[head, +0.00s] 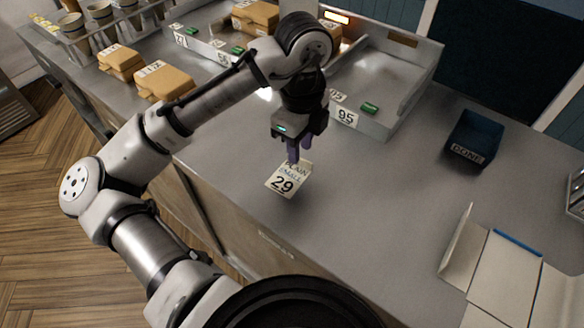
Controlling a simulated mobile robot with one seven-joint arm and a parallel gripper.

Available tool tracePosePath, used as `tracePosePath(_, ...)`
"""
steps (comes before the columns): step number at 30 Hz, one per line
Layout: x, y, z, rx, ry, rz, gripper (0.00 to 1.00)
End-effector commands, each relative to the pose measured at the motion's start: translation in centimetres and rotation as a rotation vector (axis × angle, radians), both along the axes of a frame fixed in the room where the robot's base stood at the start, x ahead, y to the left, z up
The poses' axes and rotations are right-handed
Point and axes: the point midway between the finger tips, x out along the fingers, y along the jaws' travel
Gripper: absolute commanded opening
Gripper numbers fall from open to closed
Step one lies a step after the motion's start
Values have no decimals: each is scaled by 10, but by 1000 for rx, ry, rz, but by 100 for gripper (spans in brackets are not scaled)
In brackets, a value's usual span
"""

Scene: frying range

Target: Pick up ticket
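The ticket (284,184) is a small cream card printed "PLAIN", "SMALL" and "29". It shows on or just above the grey counter, near the front edge. My gripper (298,158) points down at the ticket's upper edge, and its purple fingers cover part of that edge. The fingers look close together, but one partly hides the other. I cannot tell whether they grip the ticket or only stand in front of it.
The counter (372,215) is clear around the ticket. A tray (385,85) marked 95 stands behind it. A dark blue "DONE" bin (474,138) is to the right. An open carton (503,275) lies at front right. Tan boxes (165,82) and cups (74,26) are at left.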

Motion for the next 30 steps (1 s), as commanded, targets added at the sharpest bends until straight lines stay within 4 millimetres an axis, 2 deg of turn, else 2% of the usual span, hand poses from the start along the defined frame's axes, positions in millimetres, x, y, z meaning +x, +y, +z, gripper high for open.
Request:
tracePosePath(6, 0, 1, -23, 1, -1, 1, 30)
tracePosePath(13, 0, 0, -25, 0, -1, 0, 30)
tracePosePath(20, 0, 0, -24, 0, -1, 1, 1)
tracePosePath(30, 0, 0, -24, 0, -1, 1, 0)
